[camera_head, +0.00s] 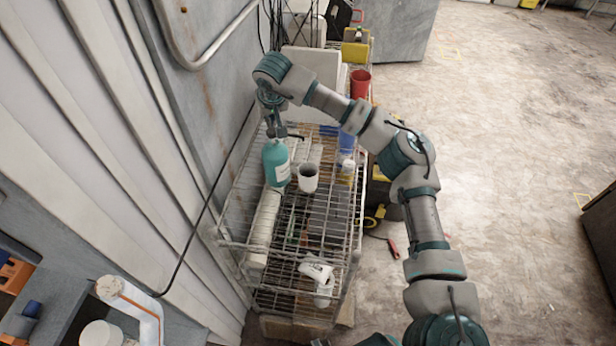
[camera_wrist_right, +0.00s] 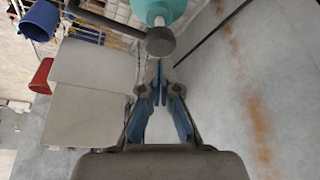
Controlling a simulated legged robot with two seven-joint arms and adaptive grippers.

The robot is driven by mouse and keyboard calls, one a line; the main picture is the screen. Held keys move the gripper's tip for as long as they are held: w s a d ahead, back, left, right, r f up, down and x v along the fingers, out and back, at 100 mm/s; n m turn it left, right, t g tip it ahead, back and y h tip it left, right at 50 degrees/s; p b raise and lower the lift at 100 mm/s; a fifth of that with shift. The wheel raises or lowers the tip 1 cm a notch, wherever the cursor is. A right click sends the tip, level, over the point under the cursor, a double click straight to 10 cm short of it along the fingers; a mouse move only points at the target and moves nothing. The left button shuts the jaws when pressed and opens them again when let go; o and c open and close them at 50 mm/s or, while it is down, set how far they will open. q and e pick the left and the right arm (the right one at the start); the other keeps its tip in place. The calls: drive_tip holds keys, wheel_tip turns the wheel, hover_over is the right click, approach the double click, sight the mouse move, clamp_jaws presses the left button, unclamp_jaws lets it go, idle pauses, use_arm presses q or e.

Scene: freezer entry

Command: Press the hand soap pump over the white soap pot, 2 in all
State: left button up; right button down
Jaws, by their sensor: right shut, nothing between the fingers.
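The hand soap is a teal bottle (camera_head: 277,165) with a pale label, upright on the wire rack. Its dark pump head has a nozzle (camera_head: 294,136) reaching right, on the side where the white soap pot (camera_head: 308,178) stands open beside the bottle. My right gripper (camera_head: 274,124) points down, above the pump. In the right wrist view, the round dark pump head (camera_wrist_right: 160,41) lies just beyond the shut, empty fingertips (camera_wrist_right: 158,66); whether they touch it I cannot tell. The inside of the pot is not clear. My left gripper is not in view.
The wire rack (camera_head: 262,292) stands against the wall. A blue cup (camera_head: 347,143), a small white bottle (camera_head: 348,165) and a red container (camera_head: 360,84) are near the pot. A white spray bottle (camera_head: 316,270) lies at the front. Open floor is to the right.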

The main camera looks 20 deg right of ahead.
sight(272, 131)
drive_tip(key=shift+f, duration=0.2)
drive_tip(key=shift+f+b, duration=0.55)
drive_tip(key=shift+f, duration=1)
drive_tip(key=shift+r, duration=0.1)
drive_tip(key=shift+r+p, duration=1.6)
drive_tip(key=shift+p, duration=0.15)
drive_tip(key=shift+f, duration=0.2)
